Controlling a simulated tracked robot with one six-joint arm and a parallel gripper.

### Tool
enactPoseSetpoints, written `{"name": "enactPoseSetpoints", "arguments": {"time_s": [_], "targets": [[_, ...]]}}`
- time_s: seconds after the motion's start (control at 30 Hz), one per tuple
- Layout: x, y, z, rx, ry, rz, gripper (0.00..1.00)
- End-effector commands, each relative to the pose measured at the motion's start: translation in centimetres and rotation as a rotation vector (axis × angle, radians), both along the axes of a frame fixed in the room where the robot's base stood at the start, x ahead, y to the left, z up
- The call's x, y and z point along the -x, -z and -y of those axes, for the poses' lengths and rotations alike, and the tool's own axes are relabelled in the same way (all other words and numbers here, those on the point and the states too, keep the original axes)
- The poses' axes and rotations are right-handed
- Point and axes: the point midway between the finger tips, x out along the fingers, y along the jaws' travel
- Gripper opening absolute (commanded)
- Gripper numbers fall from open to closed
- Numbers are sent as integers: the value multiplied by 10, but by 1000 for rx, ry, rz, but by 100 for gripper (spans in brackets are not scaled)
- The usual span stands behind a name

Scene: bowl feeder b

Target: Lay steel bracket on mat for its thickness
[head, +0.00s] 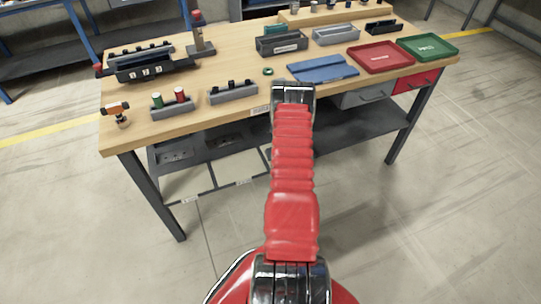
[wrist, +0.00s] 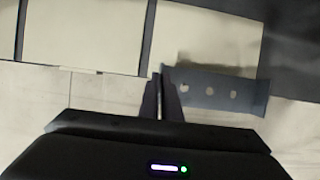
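In the wrist view my gripper (wrist: 160,88) has its two dark fingers close together, with a thin upright edge between them. That edge belongs to the grey steel bracket (wrist: 222,99), which reaches to the right with a row of round holes and a bent far end. A blurred shadow lies beyond it, so it seems held above the surface. Pale panels (wrist: 80,35) split by dark lines lie beyond; similar pale panels with small labels (head: 235,170) show low under the bench in the head view. I cannot read the labels. My arm hides gripper and bracket there.
The wooden bench (head: 235,62) has a grey lower shelf (head: 345,122) and dark legs. The concrete floor in front is clear.

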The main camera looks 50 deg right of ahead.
Motion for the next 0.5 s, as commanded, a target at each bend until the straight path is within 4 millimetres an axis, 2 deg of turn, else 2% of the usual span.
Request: {"name": "enactPoseSetpoints", "arguments": {"time_s": [0.5], "targets": [[-22, -1, 15, 5, -3, 2, 0]]}}
